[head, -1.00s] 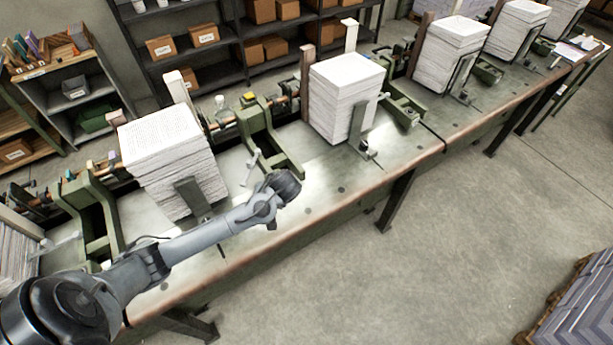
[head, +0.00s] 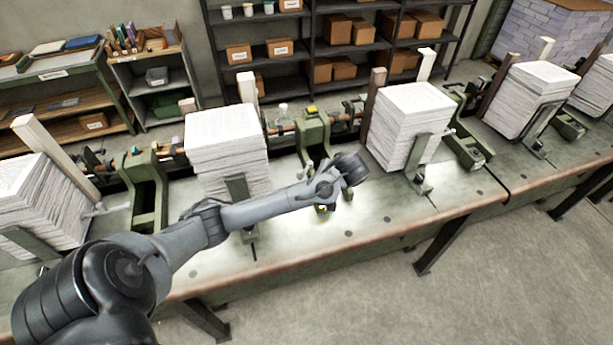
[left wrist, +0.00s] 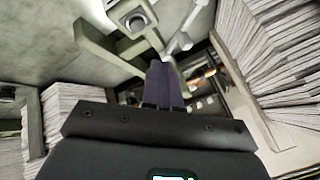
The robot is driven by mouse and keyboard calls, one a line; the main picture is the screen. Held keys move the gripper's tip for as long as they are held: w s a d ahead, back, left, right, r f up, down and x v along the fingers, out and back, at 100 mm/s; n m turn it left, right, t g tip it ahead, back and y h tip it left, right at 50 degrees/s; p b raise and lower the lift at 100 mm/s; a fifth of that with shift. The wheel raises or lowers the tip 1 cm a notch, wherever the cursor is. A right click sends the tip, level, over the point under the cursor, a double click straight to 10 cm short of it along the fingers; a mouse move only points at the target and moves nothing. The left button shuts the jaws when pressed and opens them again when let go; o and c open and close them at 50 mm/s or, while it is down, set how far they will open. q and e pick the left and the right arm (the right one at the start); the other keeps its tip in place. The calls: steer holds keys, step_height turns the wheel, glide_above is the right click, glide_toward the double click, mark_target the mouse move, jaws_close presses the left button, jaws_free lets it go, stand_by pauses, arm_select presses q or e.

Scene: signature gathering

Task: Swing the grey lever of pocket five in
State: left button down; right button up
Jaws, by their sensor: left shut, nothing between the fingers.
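My left gripper (left wrist: 161,66) is shut and empty in the left wrist view, its dark fingertips close together. A pale grey lever (left wrist: 180,42) with a cylindrical end lies just beyond the fingertips; I cannot tell whether they touch it. Behind it is a green casting (left wrist: 95,42) with a round boss. In the head view my left arm reaches across in front of a paper stack (head: 226,135) and ends by a green casting (head: 313,130). I cannot read any pocket number. My right gripper is not in view.
Another paper stack (head: 405,120) stands right of my wrist with a grey upright plate in front. A leaning stack (head: 45,190) stands at the left beside another green casting (head: 148,185). The bench front (head: 375,222) is mostly bare. Shelves stand behind.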

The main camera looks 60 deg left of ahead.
mark_target(301, 174)
arm_select(q)
steer(key=x, duration=0.9)
steer(key=shift+a+f+p, duration=0.1)
steer(key=shift+f+p, duration=0.15)
steer(key=shift+p, duration=0.15)
steer(key=shift+s+a+p, duration=0.35)
steer(key=shift+s+a, duration=0.2)
steer(key=shift+a, duration=0.3)
steer(key=shift+s+a+p, duration=0.3)
steer(key=shift+s+a, duration=0.25)
steer(key=shift+a, duration=0.35)
